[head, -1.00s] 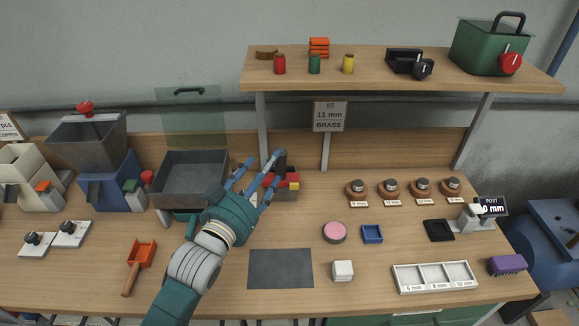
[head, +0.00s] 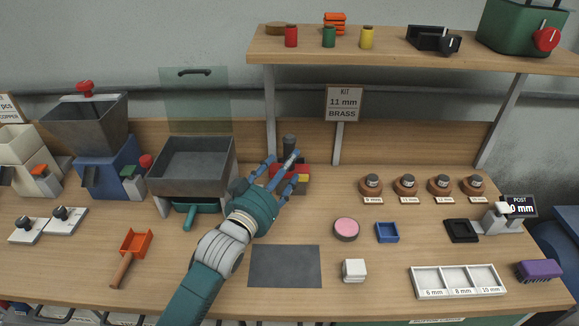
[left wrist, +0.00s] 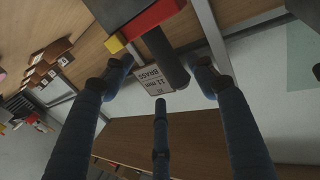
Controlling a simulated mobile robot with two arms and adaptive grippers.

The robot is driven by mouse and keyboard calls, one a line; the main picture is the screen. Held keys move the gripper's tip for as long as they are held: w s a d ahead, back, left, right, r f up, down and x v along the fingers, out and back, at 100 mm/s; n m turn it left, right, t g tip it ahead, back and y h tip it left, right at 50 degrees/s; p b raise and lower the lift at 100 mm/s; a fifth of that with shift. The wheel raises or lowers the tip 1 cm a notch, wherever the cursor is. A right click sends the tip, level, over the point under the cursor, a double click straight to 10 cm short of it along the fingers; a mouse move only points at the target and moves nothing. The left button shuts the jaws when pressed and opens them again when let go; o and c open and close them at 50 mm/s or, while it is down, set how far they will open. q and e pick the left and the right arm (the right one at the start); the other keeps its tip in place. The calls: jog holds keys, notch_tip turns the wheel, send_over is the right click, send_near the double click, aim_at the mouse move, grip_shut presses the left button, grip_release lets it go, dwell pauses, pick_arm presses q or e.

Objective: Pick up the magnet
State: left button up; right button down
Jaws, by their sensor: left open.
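What looks like the magnet is a red block with yellow ends and an upright dark handle (head: 289,143), standing at the back of the bench in the head view. My left gripper (head: 284,168) is open in front of it, its blue fingers partly covering the red body. In the left wrist view the dark handle (left wrist: 166,58) shows between the spread fingers (left wrist: 160,85), with the red body (left wrist: 152,20) at the top. No finger is clearly closed on it; contact cannot be told. My right gripper is not in view.
A grey hopper tray (head: 193,165) stands left of the magnet. The shelf (head: 390,52) is above and behind, with a post (head: 269,110) near the handle. A kit sign (head: 344,103) hangs at the back. A dark mat (head: 284,267) lies in front; the bench around it is mostly clear.

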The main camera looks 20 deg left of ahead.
aim_at(292, 151)
pick_arm(q)
jog(key=w+p, duration=0.1)
jog(key=w, duration=0.5)
jog(key=shift+d+r, duration=0.1)
jog(key=shift+w, duration=0.15)
jog(key=shift+c, duration=1)
grip_shut()
jog(key=shift+r, duration=0.15)
